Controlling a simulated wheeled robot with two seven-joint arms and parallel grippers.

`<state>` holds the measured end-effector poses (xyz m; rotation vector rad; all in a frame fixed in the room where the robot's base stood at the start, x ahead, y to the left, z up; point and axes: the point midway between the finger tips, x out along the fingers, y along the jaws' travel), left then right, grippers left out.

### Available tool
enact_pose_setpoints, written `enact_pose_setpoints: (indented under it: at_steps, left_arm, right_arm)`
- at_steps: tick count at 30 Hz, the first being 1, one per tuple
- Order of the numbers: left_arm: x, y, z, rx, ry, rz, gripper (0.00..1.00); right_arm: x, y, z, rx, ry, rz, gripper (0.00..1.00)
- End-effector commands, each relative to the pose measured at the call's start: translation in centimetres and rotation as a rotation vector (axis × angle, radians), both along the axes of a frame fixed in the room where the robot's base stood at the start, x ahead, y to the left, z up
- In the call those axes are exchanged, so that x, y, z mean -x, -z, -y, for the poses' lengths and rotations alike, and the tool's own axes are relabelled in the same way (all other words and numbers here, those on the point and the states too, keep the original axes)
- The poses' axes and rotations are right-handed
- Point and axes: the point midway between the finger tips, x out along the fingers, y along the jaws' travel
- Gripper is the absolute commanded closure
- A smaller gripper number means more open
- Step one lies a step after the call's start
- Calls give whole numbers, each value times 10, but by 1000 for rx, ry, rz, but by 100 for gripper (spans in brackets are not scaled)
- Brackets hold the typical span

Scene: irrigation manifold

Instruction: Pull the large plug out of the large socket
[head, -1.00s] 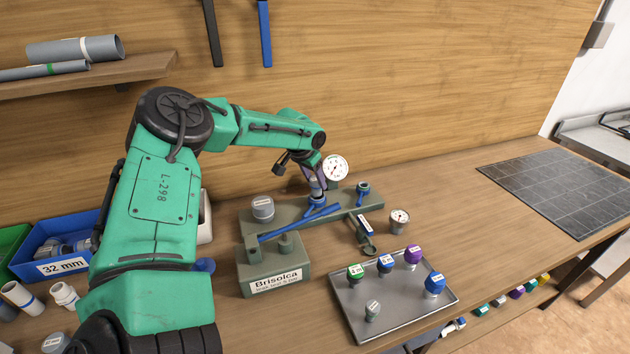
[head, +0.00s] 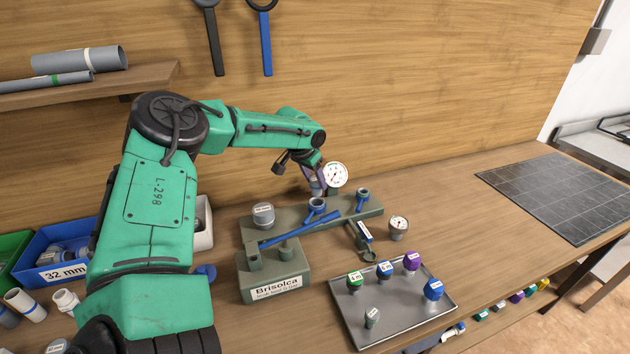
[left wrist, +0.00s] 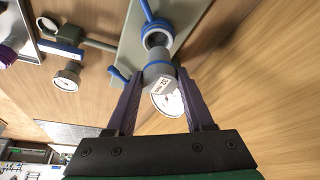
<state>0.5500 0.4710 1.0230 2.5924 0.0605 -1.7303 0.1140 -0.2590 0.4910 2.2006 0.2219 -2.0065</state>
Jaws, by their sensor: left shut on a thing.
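The large plug is a grey cylinder with a blue band and a white label; it shows in the left wrist view (left wrist: 160,74) between my fingers. In the head view the plug (head: 316,188) is small and partly hidden by my gripper. My left gripper (head: 318,178) is shut on it, above the manifold (head: 290,228). The large socket (head: 317,204), a blue-ringed cup, stands below the plug. In the left wrist view the socket's dark opening (left wrist: 156,37) shows, and the plug appears clear of it. My right gripper is not in view.
A smaller blue-ringed socket (head: 362,194), a grey cap (head: 263,214), a blue lever (head: 300,229) and a dial gauge (head: 335,175) crowd the manifold. A metal tray (head: 405,318) with several coloured plugs stands in front. A loose gauge (head: 398,228) stands to the right. The table's right side is mostly clear.

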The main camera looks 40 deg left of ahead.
Motion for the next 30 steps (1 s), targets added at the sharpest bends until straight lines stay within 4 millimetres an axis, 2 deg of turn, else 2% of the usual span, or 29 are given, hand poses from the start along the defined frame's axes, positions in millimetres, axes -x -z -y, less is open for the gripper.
enact_pose_setpoints:
  at_steps: [11, 22, 30]
  left_arm:
    - [0, -5, 0, 0, 0, 1, 100]
    - [0, -41, 0, 0, -1, 0, 100]
    - [0, -41, 0, 0, -1, 0, 100]
  right_arm:
    - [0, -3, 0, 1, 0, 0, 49]
    - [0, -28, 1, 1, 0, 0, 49]
    - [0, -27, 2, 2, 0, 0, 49]
